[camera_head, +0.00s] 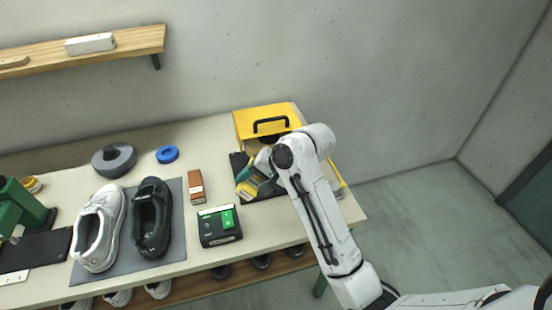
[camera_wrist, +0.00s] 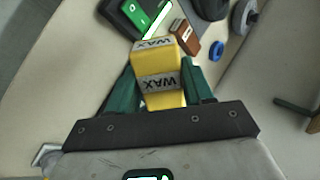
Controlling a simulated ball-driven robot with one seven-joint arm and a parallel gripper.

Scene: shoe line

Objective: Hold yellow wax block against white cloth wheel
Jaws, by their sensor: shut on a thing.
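The yellow wax block (camera_wrist: 158,72), labelled WAX, is between the green fingers of my gripper (camera_wrist: 157,84) in the wrist view. The fingers are shut on its sides, and its far end sticks out past them. In the head view my gripper (camera_head: 262,183) is over the dark base in front of the yellow hooded machine (camera_head: 243,122), and the yellow block (camera_head: 247,189) shows at its tip. The block appears apart from the machine. I cannot make out the white cloth wheel in either view; my arm and the hood cover part of the machine.
A black control box (camera_head: 220,238) with a green button stands at the bench's front edge. A brown block (camera_head: 196,187) lies left of my gripper. A white shoe (camera_head: 84,232) and a black shoe (camera_head: 151,235) stand on a grey mat (camera_head: 179,220). Behind are a blue ring (camera_head: 160,156) and grey disc (camera_head: 108,170).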

